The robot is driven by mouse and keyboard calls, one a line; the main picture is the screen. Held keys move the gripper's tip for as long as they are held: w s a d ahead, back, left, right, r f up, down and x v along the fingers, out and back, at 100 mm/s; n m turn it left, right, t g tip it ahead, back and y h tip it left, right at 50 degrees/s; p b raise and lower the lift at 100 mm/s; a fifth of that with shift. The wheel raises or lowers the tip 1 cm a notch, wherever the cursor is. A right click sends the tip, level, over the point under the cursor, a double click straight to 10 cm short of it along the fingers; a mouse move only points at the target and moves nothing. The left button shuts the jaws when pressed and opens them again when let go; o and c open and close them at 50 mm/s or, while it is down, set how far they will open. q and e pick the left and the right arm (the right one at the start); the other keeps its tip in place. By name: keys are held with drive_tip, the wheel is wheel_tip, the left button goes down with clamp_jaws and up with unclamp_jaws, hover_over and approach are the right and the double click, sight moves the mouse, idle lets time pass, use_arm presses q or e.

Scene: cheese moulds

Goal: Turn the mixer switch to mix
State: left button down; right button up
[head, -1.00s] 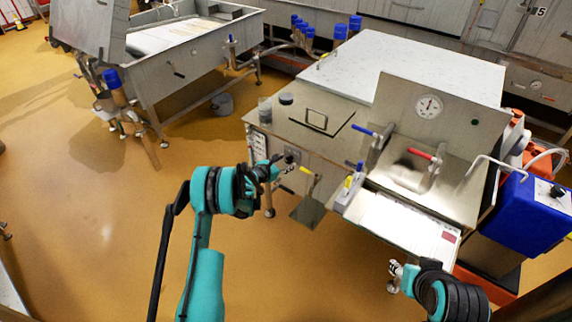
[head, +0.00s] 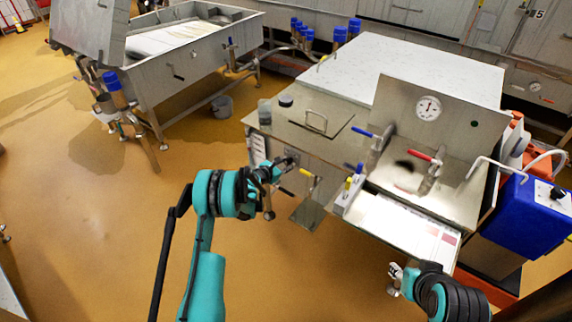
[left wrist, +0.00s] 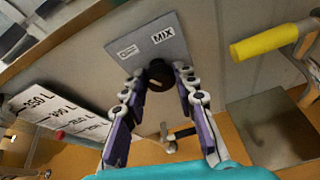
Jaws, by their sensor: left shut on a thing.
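The mixer switch is a dark round knob (left wrist: 157,72) on a grey plate (left wrist: 188,50) fixed to the front of the steel vat. The plate has a MIX label (left wrist: 165,27) on its right and a smaller label (left wrist: 128,50) on its left, too small to read. My left gripper (left wrist: 158,80) is shut on the knob, one finger on each side. In the head view, my left gripper (head: 281,166) reaches the vat's front panel, and its wrist partly hides the switch. My right gripper (head: 395,273) is at the lower right, away from the switch; its jaws are too small to judge.
A yellow-handled valve (left wrist: 262,42) sits right of the switch. White printed scale strips (left wrist: 60,118) are at the left. The steel vat (head: 300,130) carries red and blue valve handles. A blue container (head: 533,215) stands at the right. Open floor (head: 110,230) lies to the left.

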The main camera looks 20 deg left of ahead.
use_arm(q)
drive_tip(key=m+y, duration=0.1)
drive_tip(key=m+t, duration=0.1)
drive_tip(key=m, duration=0.1)
drive_tip(key=m+y, duration=0.1)
drive_tip(key=shift+s+d+f+y, duration=0.1)
drive_tip(key=shift+d+y, duration=0.2)
drive_tip(key=shift+f+m+t+y, duration=0.1)
drive_tip(key=shift+m+t+y, duration=0.35)
drive_tip(key=shift+m, duration=0.55)
drive_tip(key=shift+f+m+t+y, duration=0.1)
drive_tip(key=shift+m+t+y, duration=0.3)
drive_tip(key=shift+m, duration=0.6)
drive_tip(key=c, duration=1.2)
unclamp_jaws()
drive_tip(key=shift+r, duration=0.15)
wheel_tip(320, 180, up, 9)
drive_tip(key=shift+s+a+r, duration=0.15)
drive_tip(key=shift+r, duration=0.3)
